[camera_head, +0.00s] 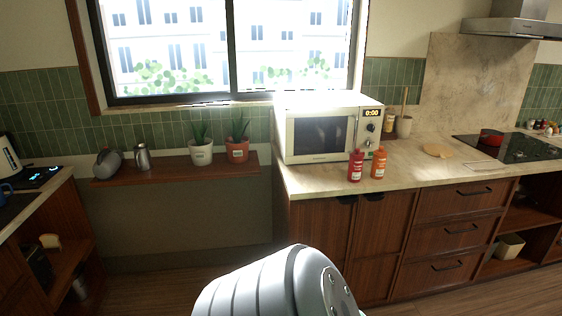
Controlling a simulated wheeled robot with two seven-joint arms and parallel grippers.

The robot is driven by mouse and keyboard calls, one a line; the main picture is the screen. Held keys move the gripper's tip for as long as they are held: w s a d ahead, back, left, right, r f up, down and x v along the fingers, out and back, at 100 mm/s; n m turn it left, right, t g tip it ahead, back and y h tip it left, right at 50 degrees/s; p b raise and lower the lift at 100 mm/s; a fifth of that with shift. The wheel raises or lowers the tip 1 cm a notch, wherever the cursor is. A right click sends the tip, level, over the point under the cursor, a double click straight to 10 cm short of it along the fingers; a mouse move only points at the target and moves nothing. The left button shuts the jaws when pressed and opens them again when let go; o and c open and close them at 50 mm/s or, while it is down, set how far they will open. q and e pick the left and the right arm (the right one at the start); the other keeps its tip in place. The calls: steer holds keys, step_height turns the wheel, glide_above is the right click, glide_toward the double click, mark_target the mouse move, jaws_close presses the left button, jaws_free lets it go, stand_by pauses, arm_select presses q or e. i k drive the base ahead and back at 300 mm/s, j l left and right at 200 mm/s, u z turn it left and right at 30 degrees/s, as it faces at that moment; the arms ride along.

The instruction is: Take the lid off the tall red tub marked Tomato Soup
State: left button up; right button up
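I see no tub whose marking I can read as Tomato Soup. A red bottle-like container (356,167) with a pale label stands upright on the counter in front of the microwave. Its label is too small to read. A similar orange container (378,164) stands just to its right. Both have narrow tops in place. A white and grey part of my own body fills the bottom middle of the view. Neither of my grippers shows.
The microwave (319,137) stands on the right counter (420,175). A cooktop (505,148) with a small red pot (491,137) lies farther right. A round wooden board (437,150) lies between. A wooden shelf (175,175) holds potted plants and a kettle.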

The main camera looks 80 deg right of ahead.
mark_target(357, 153)
steer(key=k+l+z, duration=0.1)
steer(key=z, duration=0.4)
steer(key=l+z, duration=0.2)
steer(key=z, duration=0.25)
steer(key=k+l+z, duration=0.1)
steer(key=z, duration=0.4)
steer(key=l+z, duration=0.25)
steer(key=z, duration=0.2)
steer(key=l+z, duration=0.15)
steer(key=l, duration=0.25)
steer(key=i+l+z, duration=0.1)
steer(key=l, duration=0.3)
steer(key=i+l+z, duration=0.15)
steer(key=l, duration=0.2)
steer(key=l+z, duration=0.1)
steer(key=l, duration=0.3)
steer(key=i+l+z, duration=0.15)
steer(key=l, duration=0.2)
